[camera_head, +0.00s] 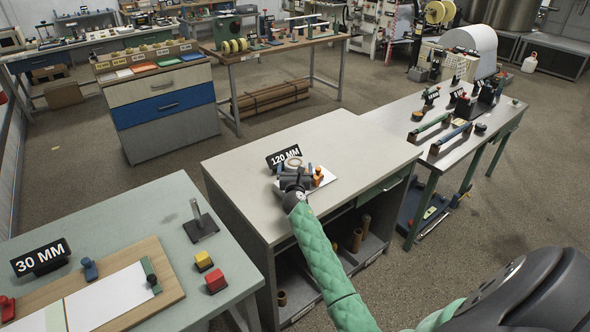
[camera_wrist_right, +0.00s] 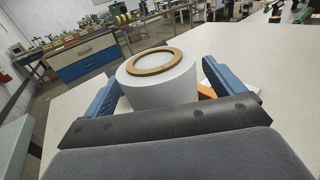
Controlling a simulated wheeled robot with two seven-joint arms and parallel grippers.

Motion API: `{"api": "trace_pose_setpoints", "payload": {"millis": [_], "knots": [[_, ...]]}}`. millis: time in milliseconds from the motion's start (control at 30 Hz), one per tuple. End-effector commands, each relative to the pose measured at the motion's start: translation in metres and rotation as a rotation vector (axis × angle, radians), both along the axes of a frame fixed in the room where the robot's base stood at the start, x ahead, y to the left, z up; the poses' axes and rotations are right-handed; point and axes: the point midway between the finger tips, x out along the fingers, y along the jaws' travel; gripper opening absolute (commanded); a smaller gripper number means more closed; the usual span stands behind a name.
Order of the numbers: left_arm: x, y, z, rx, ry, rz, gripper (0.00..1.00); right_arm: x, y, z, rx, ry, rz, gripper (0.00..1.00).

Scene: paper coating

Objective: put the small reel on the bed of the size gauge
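A white reel with a brown ring on its top end (camera_wrist_right: 155,62) stands upright in the right wrist view. In the head view its ring (camera_head: 292,162) shows beside the "120 MM" sign (camera_head: 283,156) on the middle table. My right gripper (camera_head: 297,172) is low over that table, its two blue fingers on either side of the reel. A gap shows between reel and right finger; contact at the left finger is unclear. A pale plate (camera_head: 327,180) with an orange block (camera_head: 318,176) lies by the gripper, partly hidden; I cannot tell whether it is the gauge bed. My left gripper is not visible.
The middle tabletop (camera_head: 240,165) is clear around this spot. A side table (camera_head: 400,118) with colored rolls stands at the right.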

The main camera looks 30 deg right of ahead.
Motion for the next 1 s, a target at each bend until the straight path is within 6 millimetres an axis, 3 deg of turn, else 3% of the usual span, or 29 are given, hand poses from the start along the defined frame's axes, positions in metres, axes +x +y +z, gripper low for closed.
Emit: {"api": "trace_pose_setpoints", "payload": {"millis": [233,433,600,1000], "knots": [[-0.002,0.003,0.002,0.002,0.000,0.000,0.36,0.000,0.000,0.004,0.001,-0.001,0.000,0.94],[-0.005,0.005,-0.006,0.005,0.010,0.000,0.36,-0.020,0.013,0.000,-0.003,-0.001,0.001,0.94],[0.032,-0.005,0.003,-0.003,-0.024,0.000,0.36,-0.047,0.030,-0.001,-0.002,0.000,0.001,0.94],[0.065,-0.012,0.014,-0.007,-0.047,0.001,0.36,-0.095,0.062,0.001,0.000,0.000,-0.001,0.94]]}}
